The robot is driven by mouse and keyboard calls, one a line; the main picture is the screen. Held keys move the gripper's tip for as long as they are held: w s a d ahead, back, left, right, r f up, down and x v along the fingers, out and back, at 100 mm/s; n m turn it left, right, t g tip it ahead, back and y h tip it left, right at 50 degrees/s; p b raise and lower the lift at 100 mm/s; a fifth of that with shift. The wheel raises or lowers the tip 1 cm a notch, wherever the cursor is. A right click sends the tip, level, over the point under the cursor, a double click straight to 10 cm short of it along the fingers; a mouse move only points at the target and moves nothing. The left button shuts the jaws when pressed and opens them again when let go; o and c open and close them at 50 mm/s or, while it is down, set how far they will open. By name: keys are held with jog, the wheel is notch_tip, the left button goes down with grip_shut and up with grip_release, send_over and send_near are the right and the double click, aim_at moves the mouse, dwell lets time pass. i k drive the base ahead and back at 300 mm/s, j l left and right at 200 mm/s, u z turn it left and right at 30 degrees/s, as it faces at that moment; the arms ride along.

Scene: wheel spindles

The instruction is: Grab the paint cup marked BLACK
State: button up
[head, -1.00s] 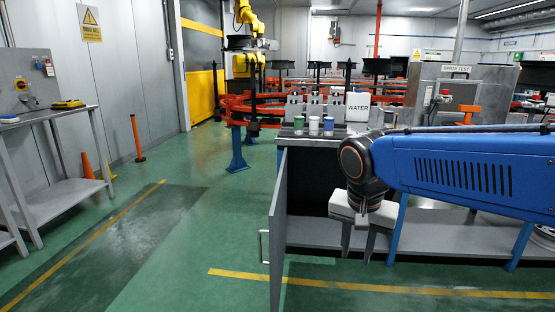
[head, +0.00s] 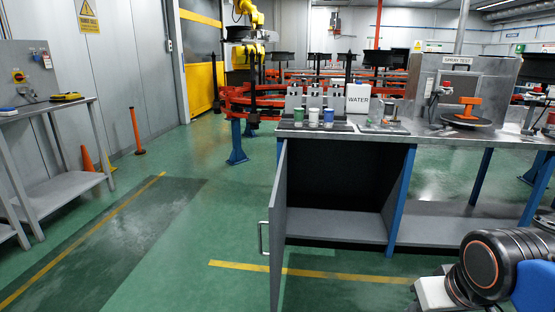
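Three small paint cups stand upright in a row on the bench (head: 470,142), near its left end: a green cup (head: 298,117), a white cup (head: 313,117) and a blue cup (head: 328,118). Their markings are too small to read, and I cannot make out a cup marked BLACK. My gripper (head: 432,294) is at the bottom right, low in front of the bench and far from the cups. Only its pale body shows, and its fingers are cut off by the picture's lower edge.
A white WATER container (head: 358,98) stands right of the cups, with grey holders (head: 305,103) behind them. An open cabinet door (head: 277,225) juts out below the bench's left end.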

aim_at(388, 108)
jog(key=i+j, duration=0.1)
jog(key=j, duration=0.25)
jog(key=i+j+z, duration=0.1)
jog(key=j, duration=0.25)
jog(key=i+j, duration=0.15)
jog(key=j, duration=0.25)
jog(key=i+j+z, duration=0.1)
jog(key=j, duration=0.25)
jog(key=i+j, duration=0.1)
jog(key=j, duration=0.3)
jog(key=i+l, duration=0.15)
jog(key=l, duration=0.25)
jog(key=i+l, duration=0.1)
jog(key=l, duration=0.25)
jog(key=i+l, duration=0.15)
jog(key=l, duration=0.25)
jog(key=i+l+u, duration=0.1)
jog(key=l, duration=0.25)
jog(key=i+l, duration=0.15)
jog(key=l, duration=0.25)
jog(key=i+l, duration=0.1)
jog(key=l, duration=0.3)
jog(key=i+l, duration=0.15)
jog(key=l, duration=0.2)
jog(key=i+l, duration=0.1)
jog(key=l, duration=0.3)
jog(key=u, duration=0.05)
